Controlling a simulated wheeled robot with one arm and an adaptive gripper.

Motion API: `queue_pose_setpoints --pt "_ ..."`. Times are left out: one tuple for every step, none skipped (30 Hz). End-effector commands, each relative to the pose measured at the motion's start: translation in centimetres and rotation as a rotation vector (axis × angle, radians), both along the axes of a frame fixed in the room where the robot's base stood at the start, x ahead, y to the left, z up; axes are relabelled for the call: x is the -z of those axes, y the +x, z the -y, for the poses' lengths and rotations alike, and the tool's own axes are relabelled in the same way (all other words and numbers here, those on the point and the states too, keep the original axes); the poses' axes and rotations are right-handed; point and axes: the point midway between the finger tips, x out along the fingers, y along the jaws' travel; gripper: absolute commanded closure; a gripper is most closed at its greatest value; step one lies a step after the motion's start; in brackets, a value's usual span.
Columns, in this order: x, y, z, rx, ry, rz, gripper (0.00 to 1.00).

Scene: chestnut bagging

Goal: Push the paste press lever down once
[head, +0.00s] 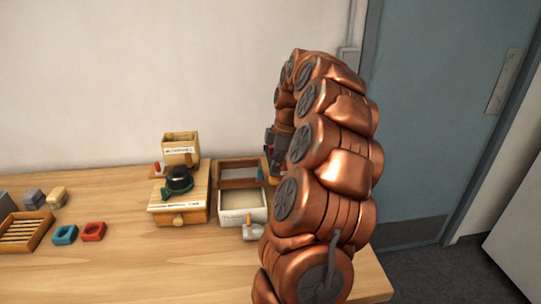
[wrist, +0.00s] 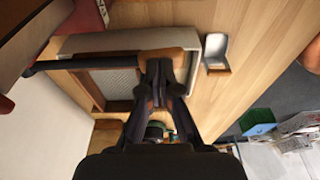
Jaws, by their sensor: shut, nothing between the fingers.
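A white-walled box with a brown crossbar, apparently the paste press (head: 241,212), stands near the table's right end in the head view. In the wrist view its pale frame (wrist: 90,43) surrounds a meshed or grained floor. A dark bar (wrist: 85,61), apparently the lever, crosses above that floor from the left towards my fingertips. My gripper (wrist: 162,72) is shut and empty over the box's right part, close to the bar's end; I cannot tell whether they touch. In the head view my gripper (head: 272,150) is mostly hidden behind my arm.
A white scoop (head: 252,231) lies in front. Blue (head: 65,235) and red (head: 93,231) blocks and a slatted tray (head: 24,232) are further left. The front-middle tabletop is clear.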

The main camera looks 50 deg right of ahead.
Motion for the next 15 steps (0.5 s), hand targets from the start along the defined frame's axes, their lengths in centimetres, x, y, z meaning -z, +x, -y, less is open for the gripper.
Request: queue_pose_setpoints --pt "0.3 -0.1 0.0 0.000 0.001 -0.001 1.00" --pt "0.5 -0.1 0.0 0.000 0.001 -0.001 1.00" --pt "0.7 -0.1 -0.1 0.000 0.001 -0.001 1.00" --pt "1.0 -0.1 -0.1 0.000 0.001 -0.001 1.00" --pt "1.2 -0.1 -0.1 0.000 0.001 -0.001 1.00" --pt "1.5 -0.1 -0.1 0.000 0.001 -0.001 1.00" --pt "1.7 -0.2 -0.2 0.000 0.001 -0.001 1.00" --pt "1.9 -0.2 -0.2 0.000 0.001 -0.001 1.00" --pt "2.1 -0.2 -0.2 0.000 0.001 -0.001 1.00" --pt "2.2 -0.2 -0.2 0.000 0.001 -0.001 1.00" --pt "2.2 -0.2 -0.2 0.000 0.001 -0.001 1.00" --pt "2.3 -0.2 -0.2 0.000 0.001 -0.001 1.00" --pt "2.2 -0.2 -0.2 0.000 0.001 -0.001 1.00" --pt "2.2 -0.2 -0.2 0.000 0.001 -0.001 1.00" --pt "2.2 -0.2 -0.2 0.000 0.001 -0.001 1.00"
